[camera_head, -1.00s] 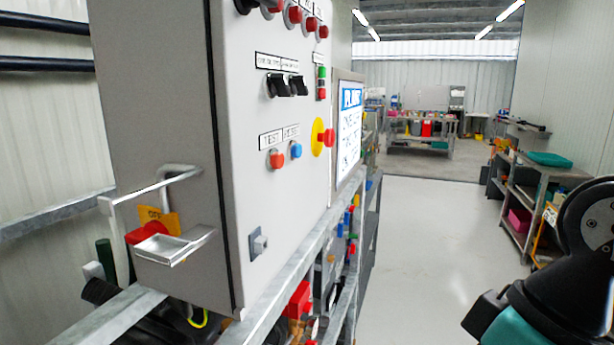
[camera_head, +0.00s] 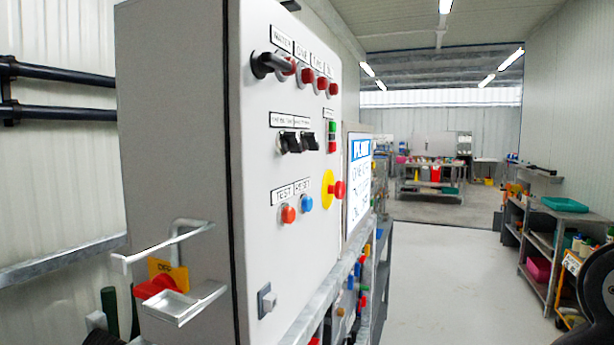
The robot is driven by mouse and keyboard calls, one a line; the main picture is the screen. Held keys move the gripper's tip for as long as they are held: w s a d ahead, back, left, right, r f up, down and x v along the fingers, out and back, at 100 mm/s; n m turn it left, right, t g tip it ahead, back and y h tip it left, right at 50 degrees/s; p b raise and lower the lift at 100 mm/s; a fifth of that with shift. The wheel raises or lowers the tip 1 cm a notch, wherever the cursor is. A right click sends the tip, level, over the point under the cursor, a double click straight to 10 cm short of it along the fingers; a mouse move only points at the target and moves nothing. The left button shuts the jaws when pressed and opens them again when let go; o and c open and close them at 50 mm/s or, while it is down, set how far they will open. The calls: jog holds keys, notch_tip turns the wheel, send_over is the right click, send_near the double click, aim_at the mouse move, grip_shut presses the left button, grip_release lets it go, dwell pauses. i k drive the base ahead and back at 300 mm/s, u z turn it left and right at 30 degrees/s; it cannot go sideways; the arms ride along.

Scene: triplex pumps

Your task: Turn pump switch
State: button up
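The grey control cabinet (camera_head: 290,240) fills the left and middle of the head view, its front panel seen at a slant. Two black switches (camera_head: 290,143) sit side by side under small labels that I cannot read surely. Another black lever-like switch (camera_head: 270,65) is at the upper left of the panel, by a row of red knobs (camera_head: 307,75). A red rotary handle on a yellow plate (camera_head: 160,285) is on the cabinet's side, behind a metal bracket. I cannot tell which one is the pump switch. My gripper is out of view; only part of my arm shows at the lower right.
The panel also has a yellow and red emergency button (camera_head: 333,189), and orange (camera_head: 288,213) and blue (camera_head: 306,202) buttons. Clear floor (camera_head: 440,270) lies right of the cabinet. Shelves with a teal tray (camera_head: 565,204) stand along the right wall.

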aim_at(290, 143)
jog(key=k, duration=1.2)
jog(key=z, duration=0.6)
jog(key=i, duration=1.55)
jog(key=u, duration=0.7)
